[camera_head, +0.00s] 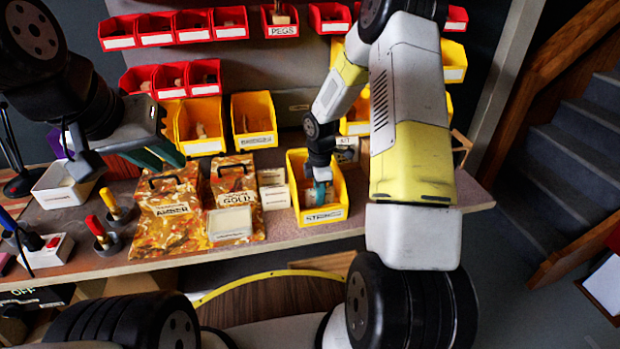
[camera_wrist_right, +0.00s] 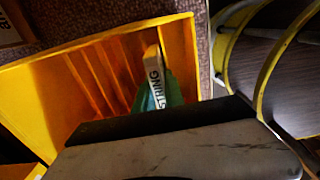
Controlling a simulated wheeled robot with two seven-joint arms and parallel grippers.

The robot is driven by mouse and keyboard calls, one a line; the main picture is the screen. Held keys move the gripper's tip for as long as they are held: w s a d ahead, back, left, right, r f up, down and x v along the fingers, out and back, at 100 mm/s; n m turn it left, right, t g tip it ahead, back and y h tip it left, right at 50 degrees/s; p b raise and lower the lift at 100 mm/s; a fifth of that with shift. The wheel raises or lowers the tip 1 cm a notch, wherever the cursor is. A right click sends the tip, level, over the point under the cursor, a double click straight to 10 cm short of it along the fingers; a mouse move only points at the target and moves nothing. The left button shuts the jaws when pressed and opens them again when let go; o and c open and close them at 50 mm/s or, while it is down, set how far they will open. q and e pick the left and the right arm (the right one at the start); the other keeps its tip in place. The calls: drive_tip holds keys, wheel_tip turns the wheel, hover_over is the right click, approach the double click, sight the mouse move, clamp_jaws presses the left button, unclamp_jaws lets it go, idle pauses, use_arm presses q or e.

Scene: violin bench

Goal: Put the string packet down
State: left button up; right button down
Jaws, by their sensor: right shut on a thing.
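The string packet (camera_wrist_right: 154,80) shows in the right wrist view as a narrow pale edge marked "STRING", with green beside it. It stands on edge inside a yellow bin (camera_wrist_right: 45,88). In the head view this is the bin labelled "STRINGS" (camera_head: 325,215) at the front of the bench. My right gripper (camera_head: 319,192) reaches down into the bin and is shut on the packet. The packet's lower part is hidden behind the gripper body in the wrist view. My left gripper (camera_head: 160,157) is over the left part of the bench, away from the bin; its jaw gap is unclear.
Yellow and red bins (camera_head: 254,120) line the back. The bench's front edge is close to the bin.

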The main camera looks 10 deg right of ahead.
drive_tip(key=shift+f, duration=0.15)
drive_tip(key=c, duration=1.4)
unclamp_jaws()
wheel_tip(320, 180, up, 13)
drive_tip(key=shift+f, duration=0.2)
drive_tip(key=s+r+m+t, duration=0.3)
drive_tip(key=s+r+m, duration=0.7)
drive_tip(key=r, duration=0.7)
drive_tip(key=s+a+r+m+t+y, duration=0.1)
drive_tip(key=s+r+m, duration=0.1)
drive_tip(key=s+m, duration=0.2)
drive_tip(key=s+a+r+m+t+y, duration=0.1)
drive_tip(key=s+r+m+t, duration=0.1)
drive_tip(key=s, duration=0.8)
drive_tip(key=shift+s+r+m, duration=0.15)
drive_tip(key=shift+r+m, duration=0.3)
drive_tip(key=shift+m, duration=0.45)
